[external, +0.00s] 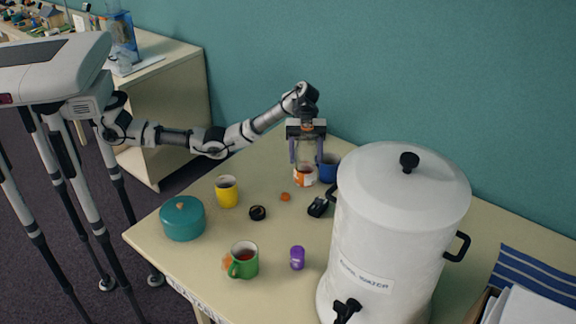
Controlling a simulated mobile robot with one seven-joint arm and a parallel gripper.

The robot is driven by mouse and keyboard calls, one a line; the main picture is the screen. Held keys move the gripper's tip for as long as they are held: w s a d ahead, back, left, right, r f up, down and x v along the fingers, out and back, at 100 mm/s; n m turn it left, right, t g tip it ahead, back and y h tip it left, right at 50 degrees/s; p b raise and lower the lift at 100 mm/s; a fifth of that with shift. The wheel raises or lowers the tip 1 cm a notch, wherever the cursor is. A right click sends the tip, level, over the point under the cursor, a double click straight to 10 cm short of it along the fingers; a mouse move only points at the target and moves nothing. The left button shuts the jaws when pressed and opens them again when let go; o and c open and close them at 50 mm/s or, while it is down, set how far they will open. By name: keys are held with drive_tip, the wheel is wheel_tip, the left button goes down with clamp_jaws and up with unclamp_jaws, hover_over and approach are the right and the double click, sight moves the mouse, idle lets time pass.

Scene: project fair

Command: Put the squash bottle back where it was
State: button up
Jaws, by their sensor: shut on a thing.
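My gripper (306,158) points down at the back of the table, with one finger on each side of the squash bottle. The squash bottle (304,175) looks clear, with an orange and white band low down, and is upright between the fingers. Its top is hidden by the gripper. I cannot tell whether its base touches the table. A blue mug (329,167) stands close to its right.
The cream table (185,268) also holds a yellow cup (227,191), a teal lidded pot (182,218), a green mug (243,261), a purple item (297,258), and small black and orange items. A large white urn (392,235) blocks the right side.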

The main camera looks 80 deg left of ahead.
drive_tip(key=s+d+m+g, duration=0.1)
drive_tip(key=s+d+g, duration=0.1)
drive_tip(key=s+d, duration=0.15)
drive_tip(key=f+p, duration=0.1)
drive_tip(key=f, duration=0.5)
drive_tip(key=f+p, duration=0.2)
drive_tip(key=f, duration=0.4)
drive_tip(key=f+p, duration=0.2)
drive_tip(key=f, duration=0.5)
drive_tip(key=shift+s+a, duration=0.2)
drive_tip(key=shift+a, duration=0.05)
drive_tip(key=shift+f, duration=0.15)
drive_tip(key=o, duration=1.1)
